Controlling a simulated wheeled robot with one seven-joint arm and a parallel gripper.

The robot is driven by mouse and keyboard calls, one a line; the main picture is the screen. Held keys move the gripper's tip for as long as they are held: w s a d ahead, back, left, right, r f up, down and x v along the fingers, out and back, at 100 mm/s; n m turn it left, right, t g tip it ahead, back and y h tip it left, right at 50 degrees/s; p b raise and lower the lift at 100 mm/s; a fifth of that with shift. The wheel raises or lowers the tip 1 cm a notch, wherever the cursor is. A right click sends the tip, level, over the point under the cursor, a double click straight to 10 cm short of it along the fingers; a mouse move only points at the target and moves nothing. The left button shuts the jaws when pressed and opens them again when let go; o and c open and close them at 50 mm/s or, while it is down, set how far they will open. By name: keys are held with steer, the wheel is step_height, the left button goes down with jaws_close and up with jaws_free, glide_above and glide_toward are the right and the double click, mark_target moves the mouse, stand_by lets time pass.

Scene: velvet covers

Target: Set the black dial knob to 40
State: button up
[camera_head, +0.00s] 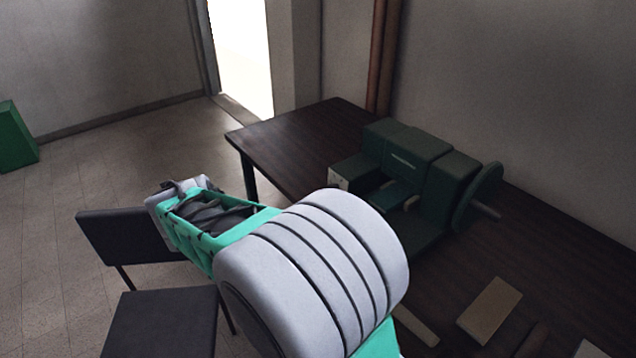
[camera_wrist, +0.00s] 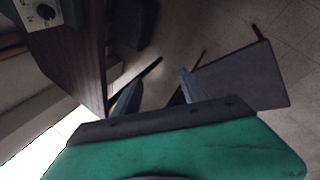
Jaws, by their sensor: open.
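The black dial knob (camera_wrist: 45,11) shows at the top left of the wrist view, on a pale panel (camera_wrist: 32,20) at the end of the dark green machine. Marks surround the knob, but its numbers and setting are too small to read. In the head view, the green machine (camera_head: 408,150) stands on the dark table, its pale panel (camera_head: 340,181) facing left; the knob cannot be made out there. My gripper (camera_wrist: 158,92) is open and empty, with two dark fingers apart. It is off the table's edge, away from the knob, with the chair and floor beyond it.
The dark wooden table (camera_head: 295,135) has its left edge near my arm. A black chair (camera_head: 160,322) stands on the floor at lower left. Several flat blocks, one pale (camera_head: 489,309), lie on the table in front. A green box (camera_head: 14,138) is far left.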

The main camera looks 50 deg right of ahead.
steer(key=s+d+f+n+g+h+p, duration=0.1)
steer(key=d+n+h, duration=0.1)
steer(key=d, duration=0.8)
steer(key=s+d+f+n+g+h+p, duration=0.1)
steer(key=d+n+g+h, duration=0.1)
steer(key=d, duration=0.7)
steer(key=s+d+n+g+h+p, duration=0.1)
steer(key=d+n+h, duration=0.3)
steer(key=d, duration=0.6)
steer(key=shift+s+d+f+n+g+p, duration=0.35)
steer(key=shift+n+g, duration=0.25)
steer(key=shift+n, duration=0.3)
steer(key=shift+a+f, duration=0.1)
steer(key=shift+c, duration=0.5)
jaws_close()
